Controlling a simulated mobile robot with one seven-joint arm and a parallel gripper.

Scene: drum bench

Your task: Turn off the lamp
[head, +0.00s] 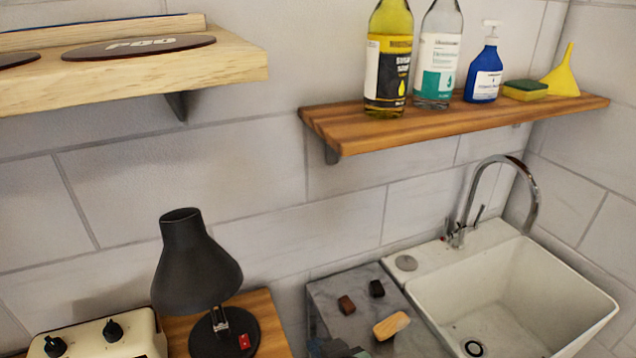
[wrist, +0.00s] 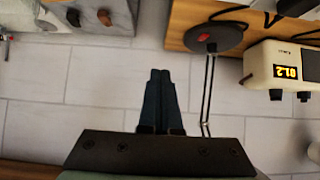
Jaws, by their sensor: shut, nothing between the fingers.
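The black desk lamp (head: 195,270) stands on a wooden surface in the head view, its shade tilted downward. Its round base (head: 212,345) carries a small red switch (head: 244,341). In the wrist view the base (wrist: 228,38) and red switch (wrist: 204,38) show at the top, with the thin lamp stem (wrist: 208,90) running down beside my gripper. My gripper (wrist: 160,72) is shut and empty, its dark fingers pointing up the picture. The fingertips are apart from the switch, which lies up and to the right of them. The bulb is hidden, and I cannot tell if it is lit.
A cream device (head: 100,338) with black knobs stands left of the lamp; its lit display (wrist: 286,72) shows in the wrist view. A marble top (head: 345,285) with small blocks lies right, beside a white sink (head: 590,300). A wooden shelf (head: 450,125) holds bottles above.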

